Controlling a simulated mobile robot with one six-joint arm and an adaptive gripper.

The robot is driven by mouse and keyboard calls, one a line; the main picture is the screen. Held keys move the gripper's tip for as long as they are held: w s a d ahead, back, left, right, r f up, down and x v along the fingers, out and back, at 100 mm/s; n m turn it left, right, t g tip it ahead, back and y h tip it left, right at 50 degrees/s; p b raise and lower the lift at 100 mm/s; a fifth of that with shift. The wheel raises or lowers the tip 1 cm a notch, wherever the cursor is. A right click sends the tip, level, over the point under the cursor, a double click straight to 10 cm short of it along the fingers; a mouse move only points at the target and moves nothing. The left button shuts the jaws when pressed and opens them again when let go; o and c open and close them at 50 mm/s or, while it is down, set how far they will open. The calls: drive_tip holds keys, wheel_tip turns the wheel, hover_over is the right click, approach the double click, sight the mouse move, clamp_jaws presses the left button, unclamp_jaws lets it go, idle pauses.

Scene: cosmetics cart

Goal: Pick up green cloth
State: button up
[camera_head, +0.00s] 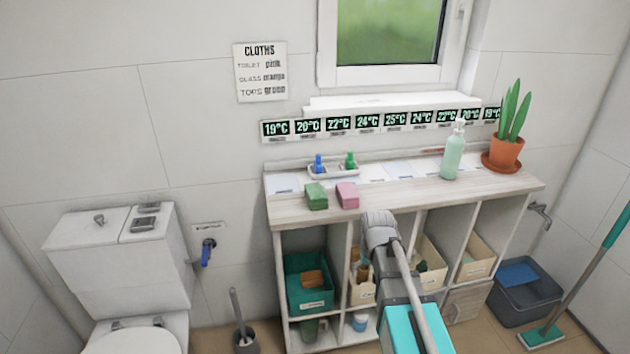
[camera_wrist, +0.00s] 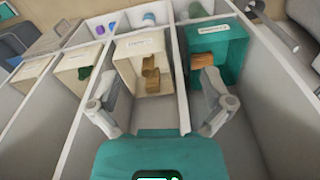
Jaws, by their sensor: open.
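A folded green block (camera_head: 316,196), which looks like the green cloth, lies on the front left of the cart's top (camera_head: 400,192) in the head view. A similar pink one (camera_head: 347,195) lies just right of it, slightly apart. My gripper (camera_wrist: 163,108) is open and empty in the wrist view. Its two fingers are spread in front of the cart's lower compartments. The green block does not show in the wrist view. In the head view my arm stands in front of the cart, to the right of both blocks, and my fingertips are not clear.
A small tray (camera_head: 334,172) with blue and green bottles stands behind the blocks. A pump bottle (camera_head: 453,156) and potted plant (camera_head: 505,150) stand to the right. Below are a teal bin (camera_head: 308,290) and beige bins (camera_head: 476,262). A sign (camera_head: 260,72) pairs tops with green.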

wheel_tip(320, 180, up, 29)
drive_tip(key=n+t+p, duration=0.1)
drive_tip(key=n+p, duration=0.1)
drive_tip(key=p, duration=2.5)
hover_over(316, 191)
drive_tip(key=s+d, duration=0.1)
drive_tip(key=shift+a+r+y+p, duration=0.25)
drive_tip(key=shift+a+y+p, duration=0.05)
drive_tip(key=shift+p, duration=0.1)
drive_tip(key=shift+f, duration=0.15)
drive_tip(key=f+b, duration=0.2)
drive_tip(key=b, duration=0.1)
drive_tip(key=f+b, duration=0.2)
drive_tip(key=f, duration=0.1)
drive_tip(key=w+f+b, duration=0.1)
drive_tip(key=f+b, duration=0.2)
drive_tip(key=shift+a+f+b, duration=0.15)
drive_tip(key=shift+a+b, duration=0.05)
drive_tip(key=shift+b, duration=0.1)
wheel_tip(316, 191, down, 3)
drive_tip(key=b, duration=0.3)
drive_tip(key=shift+d+f, duration=0.1)
drive_tip(key=shift+f, duration=0.05)
drive_tip(key=shift+w+f+b, duration=0.2)
drive_tip(key=shift+f+b, duration=0.75)
drive_tip(key=shift+b, duration=0.15)
